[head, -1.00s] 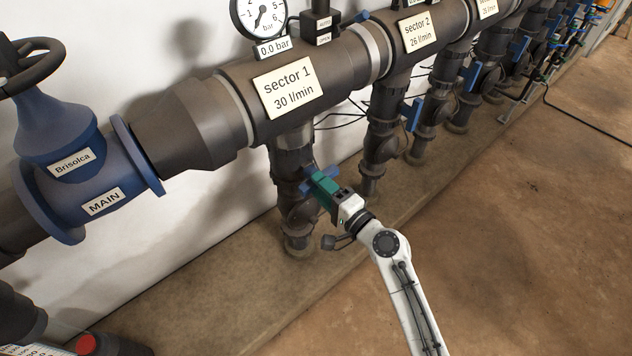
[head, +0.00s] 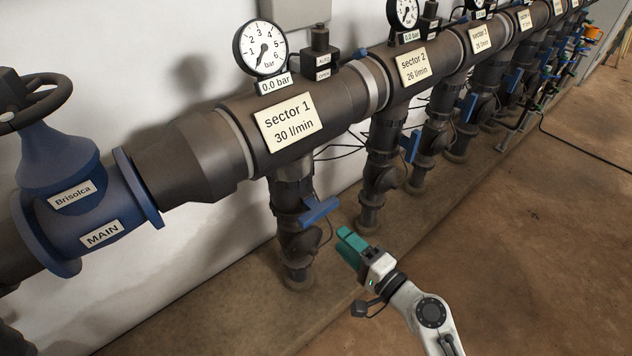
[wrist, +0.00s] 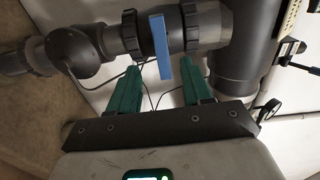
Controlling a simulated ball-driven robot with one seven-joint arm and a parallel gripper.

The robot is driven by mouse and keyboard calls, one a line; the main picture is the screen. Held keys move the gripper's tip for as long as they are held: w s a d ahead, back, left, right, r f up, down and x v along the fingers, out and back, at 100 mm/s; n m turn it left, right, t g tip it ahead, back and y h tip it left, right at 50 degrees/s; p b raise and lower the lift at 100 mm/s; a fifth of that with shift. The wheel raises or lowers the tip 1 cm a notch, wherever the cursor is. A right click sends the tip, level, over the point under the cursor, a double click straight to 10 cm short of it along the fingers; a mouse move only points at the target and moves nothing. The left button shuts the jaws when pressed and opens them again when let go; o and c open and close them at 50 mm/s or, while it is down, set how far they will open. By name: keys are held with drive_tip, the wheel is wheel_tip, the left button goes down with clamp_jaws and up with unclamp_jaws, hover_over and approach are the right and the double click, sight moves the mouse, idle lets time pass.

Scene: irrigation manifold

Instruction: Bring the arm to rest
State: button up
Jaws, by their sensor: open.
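My gripper (head: 348,241) has teal fingers and hangs in front of the sector 1 branch, low and to the right of its blue valve handle (head: 320,210). In the wrist view my gripper (wrist: 160,88) shows two fingers apart with nothing held between them. The blue handle also shows in the wrist view (wrist: 160,46), beyond the gap between the fingertips. In the head view a gap lies between the fingers and the handle. My white arm comes in from the bottom right.
The sector 1 pipe (head: 220,150) runs along the white wall. A blue MAIN valve (head: 85,210) stands at left, and a gauge (head: 261,49) reads near zero. More branches with blue handles, such as sector 2's (head: 411,146), recede right. The brown floor (head: 540,250) at right is clear.

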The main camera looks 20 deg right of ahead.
drive_tip(key=s+a+f+n+g, duration=0.3)
drive_tip(key=s+f+n+g, duration=0.6)
drive_tip(key=s, duration=0.3)
drive_tip(key=s+d+n+g+h, duration=0.2)
drive_tip(key=s+d+g+h, duration=0.15)
drive_tip(key=s, duration=0.35)
drive_tip(key=s+d+n+g+h, duration=0.2)
drive_tip(key=s+d+n+g, duration=0.15)
drive_tip(key=s, duration=0.35)
wheel_tip(320, 180, up, 22)
drive_tip(key=s+d+p, duration=0.1)
drive_tip(key=p, duration=1.9)
drive_tip(key=shift+d+m+p, duration=0.15)
drive_tip(key=shift+m+p, duration=0.2)
drive_tip(key=shift+p, duration=0.05)
drive_tip(key=shift+o, duration=0.4)
drive_tip(key=shift+f, duration=0.15)
